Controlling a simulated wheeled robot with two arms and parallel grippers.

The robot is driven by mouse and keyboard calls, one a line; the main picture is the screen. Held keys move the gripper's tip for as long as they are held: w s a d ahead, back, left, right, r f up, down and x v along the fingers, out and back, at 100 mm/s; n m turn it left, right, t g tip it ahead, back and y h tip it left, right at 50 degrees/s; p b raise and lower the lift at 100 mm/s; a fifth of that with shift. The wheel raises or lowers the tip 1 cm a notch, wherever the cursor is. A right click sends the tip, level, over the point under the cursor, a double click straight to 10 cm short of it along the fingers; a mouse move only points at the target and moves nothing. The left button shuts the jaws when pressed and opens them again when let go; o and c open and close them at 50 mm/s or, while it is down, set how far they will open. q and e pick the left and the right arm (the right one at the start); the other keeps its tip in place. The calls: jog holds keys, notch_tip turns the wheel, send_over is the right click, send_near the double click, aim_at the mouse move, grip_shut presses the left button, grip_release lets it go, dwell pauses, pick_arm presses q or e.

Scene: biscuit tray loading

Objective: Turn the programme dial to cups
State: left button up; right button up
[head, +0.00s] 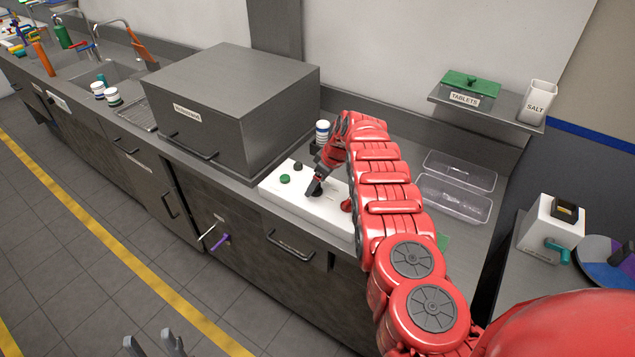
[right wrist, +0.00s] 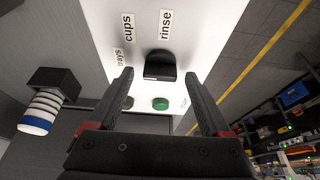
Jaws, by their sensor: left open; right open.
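The black programme dial (right wrist: 160,66) stands on the white panel (right wrist: 206,25) in the right wrist view. Labels reading trays, cups (right wrist: 128,27) and rinse (right wrist: 165,24) lie around it. Its pointing direction is hard to tell. My right gripper (right wrist: 160,95) is open, its fingers apart with the dial between and just beyond their tips; contact cannot be seen. In the head view my right gripper (head: 316,188) is over the white panel (head: 300,212) and hides the dial. My left gripper (head: 155,346) is open and empty at the bottom edge, over the floor.
A green button (head: 285,179) and a dark knob (head: 297,166) are on the panel's left part. A big grey hooded machine (head: 235,105) stands left of the panel. A blue-and-white cup stack (head: 322,131) is behind it. Clear trays (head: 455,195) lie to the right.

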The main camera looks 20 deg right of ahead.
grip_shut()
dwell(0.4)
jog(key=shift+r, duration=0.1)
